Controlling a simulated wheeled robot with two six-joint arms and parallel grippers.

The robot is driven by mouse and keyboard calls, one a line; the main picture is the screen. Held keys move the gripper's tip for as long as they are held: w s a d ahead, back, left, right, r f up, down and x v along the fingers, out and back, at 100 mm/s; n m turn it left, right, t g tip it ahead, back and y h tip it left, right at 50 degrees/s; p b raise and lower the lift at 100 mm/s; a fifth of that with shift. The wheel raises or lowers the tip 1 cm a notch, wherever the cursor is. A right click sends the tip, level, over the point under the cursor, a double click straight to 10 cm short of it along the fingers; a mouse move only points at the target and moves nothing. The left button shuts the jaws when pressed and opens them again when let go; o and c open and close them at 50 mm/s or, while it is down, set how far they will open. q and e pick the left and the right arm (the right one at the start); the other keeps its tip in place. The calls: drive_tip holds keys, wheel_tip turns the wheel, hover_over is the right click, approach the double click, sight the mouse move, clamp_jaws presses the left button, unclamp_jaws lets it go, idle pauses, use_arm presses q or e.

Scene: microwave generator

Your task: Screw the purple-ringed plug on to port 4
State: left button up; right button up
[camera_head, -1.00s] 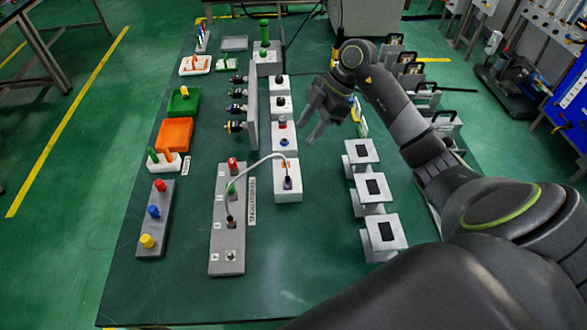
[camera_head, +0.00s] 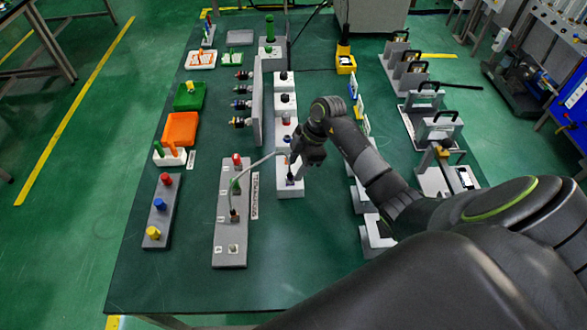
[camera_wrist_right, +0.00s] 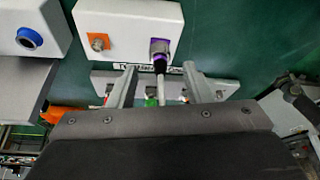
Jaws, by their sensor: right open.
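The purple-ringed plug (camera_wrist_right: 160,52) stands on the purple-marked socket of a white box (camera_head: 291,190); in the wrist view its cable runs down between my fingers. My right gripper (camera_head: 294,168) is open above this box, its fingers (camera_wrist_right: 163,88) on either side of the cable and not closed on it. The grey port board (camera_head: 226,228) lies to the left. It bears a red plug (camera_head: 237,159), a green plug (camera_head: 236,187) and a dark cable end (camera_head: 234,214). Its nearest port (camera_head: 233,249) is empty; its number is too small to read. My left gripper is not in view.
A grey strip with red, blue and yellow pegs (camera_head: 159,211) lies further left. An upright grey panel (camera_head: 257,100) with several connectors stands behind the port board. Grey stands (camera_head: 376,234) are beside my right arm. The table front is clear.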

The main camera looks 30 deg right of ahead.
drive_tip(key=shift+x, duration=1.45)
drive_tip(key=shift+c, duration=0.3)
clamp_jaws()
